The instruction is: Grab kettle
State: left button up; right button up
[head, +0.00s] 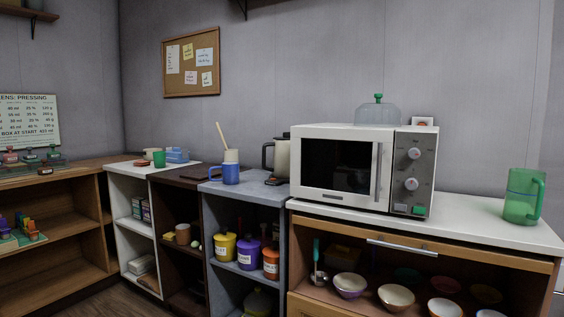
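A kettle (282,158) with a pale body, dark lid and dark handle stands upright on the grey counter top, just left of the microwave. Its handle points left. Its right side is hidden behind the microwave. Neither of my grippers shows in the head view, and nothing is seen touching the kettle.
The white microwave (352,168) stands close against the kettle's right. A blue mug (231,175) and a small dark item (274,181) sit on the grey top (247,192) near it. A green pitcher (522,195) stands far right. The counter between pitcher and microwave is clear.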

aim_at(281, 160)
jog(key=j+z, duration=0.1)
jog(key=z, duration=0.3)
jog(key=i+j+z, duration=0.15)
jog(key=j+z, duration=0.15)
jog(key=i+j+z, duration=0.1)
jog(key=j+z, duration=0.5)
jog(key=j, duration=0.15)
jog(key=i, duration=0.05)
